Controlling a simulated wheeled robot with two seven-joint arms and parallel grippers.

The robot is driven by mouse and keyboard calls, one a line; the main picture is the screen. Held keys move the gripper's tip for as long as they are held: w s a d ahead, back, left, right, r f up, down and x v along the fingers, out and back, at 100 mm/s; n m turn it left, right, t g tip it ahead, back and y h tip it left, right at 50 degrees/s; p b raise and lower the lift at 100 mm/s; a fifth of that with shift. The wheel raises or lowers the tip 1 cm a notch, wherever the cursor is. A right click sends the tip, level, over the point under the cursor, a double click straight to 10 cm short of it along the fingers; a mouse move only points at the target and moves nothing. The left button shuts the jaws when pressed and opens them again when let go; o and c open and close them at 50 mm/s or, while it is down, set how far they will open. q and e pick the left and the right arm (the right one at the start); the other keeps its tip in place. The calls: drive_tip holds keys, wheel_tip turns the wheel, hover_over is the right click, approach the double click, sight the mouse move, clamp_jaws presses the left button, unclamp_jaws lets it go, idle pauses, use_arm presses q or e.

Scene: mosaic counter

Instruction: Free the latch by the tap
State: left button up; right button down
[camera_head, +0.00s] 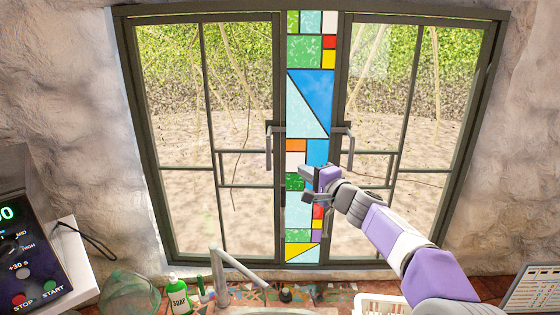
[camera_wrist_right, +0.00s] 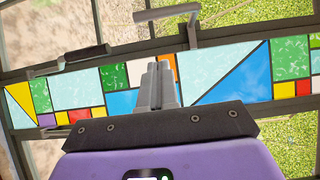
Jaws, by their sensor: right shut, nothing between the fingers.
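Two grey lever handles are on the closed double window. The left handle (camera_head: 269,148) hangs bar-down on the left sash, the side nearer the tap (camera_head: 221,285). The right handle (camera_head: 350,145) is on the right sash. My right gripper (camera_head: 307,184) is shut and empty, in front of the stained-glass strip, below and between the handles. In the right wrist view its closed fingers (camera_wrist_right: 158,84) point at the glass strip, and a grey handle (camera_wrist_right: 167,13) shows above them. My left gripper is not in view.
The stained-glass strip (camera_head: 310,105) runs between the sashes. A green soap bottle (camera_head: 179,296) and a white basket (camera_head: 380,303) stand on the counter below. A dark appliance (camera_head: 38,262) is at far left. In the wrist view, a dark bar (camera_wrist_right: 86,56) is unclear.

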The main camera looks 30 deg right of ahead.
drive_tip(key=w+a+p, duration=0.2)
drive_tip(key=w+a, duration=0.1)
drive_tip(key=w, duration=0.5)
drive_tip(key=shift+w+p, duration=0.25)
drive_tip(key=shift+p, duration=0.1)
